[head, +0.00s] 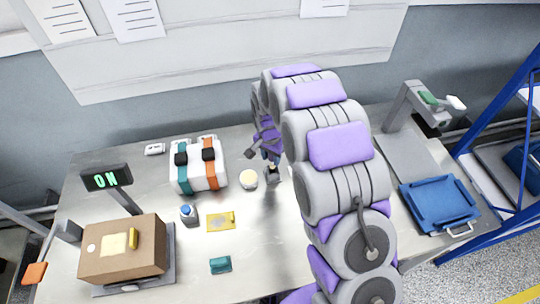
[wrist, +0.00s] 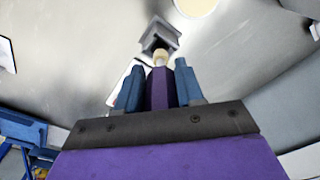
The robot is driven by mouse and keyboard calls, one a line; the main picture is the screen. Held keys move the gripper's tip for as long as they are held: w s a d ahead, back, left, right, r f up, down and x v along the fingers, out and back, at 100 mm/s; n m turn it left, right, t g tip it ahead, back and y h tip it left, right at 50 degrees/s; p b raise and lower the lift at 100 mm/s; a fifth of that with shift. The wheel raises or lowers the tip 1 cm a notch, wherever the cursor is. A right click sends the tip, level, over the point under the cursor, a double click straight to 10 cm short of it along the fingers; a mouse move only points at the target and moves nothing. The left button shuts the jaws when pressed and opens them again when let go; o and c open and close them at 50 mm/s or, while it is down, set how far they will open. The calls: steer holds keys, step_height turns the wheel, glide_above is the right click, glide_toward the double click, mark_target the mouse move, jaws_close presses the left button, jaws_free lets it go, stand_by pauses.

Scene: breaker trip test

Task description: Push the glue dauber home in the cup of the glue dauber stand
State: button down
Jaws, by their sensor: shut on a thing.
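My gripper (wrist: 158,66) has its two blue fingers shut on the glue dauber (wrist: 160,88), which has a purple handle and a pale cream tip. The tip points at the glue dauber stand (wrist: 158,35), a dark grey block with a square cup. The tip overlaps the stand's near edge in the wrist view; I cannot tell how far it is in the cup. In the head view my gripper (head: 271,156) is just above the small dark stand (head: 272,175) on the table, partly hidden by my arm. The dauber is hard to make out there.
A cream disc (head: 249,179) lies just left of the stand. Further left are a white case with straps (head: 203,166), a blue-topped button (head: 188,214), a yellow card (head: 221,221) and a brown box (head: 123,250). A blue tray (head: 440,204) is at right.

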mark_target(271, 166)
steer(key=shift+a+f, duration=0.55)
steer(key=shift+d+f, duration=0.35)
steer(key=shift+d, duration=0.05)
steer(key=shift+f, duration=0.15)
steer(key=shift+a, duration=0.1)
steer(key=shift+a+r, duration=0.25)
steer(key=shift+r, duration=0.5)
steer(key=shift+d+p, duration=0.55)
stand_by(1.2)
steer(key=shift+f+b, duration=0.35)
steer(key=shift+f, duration=2.25)
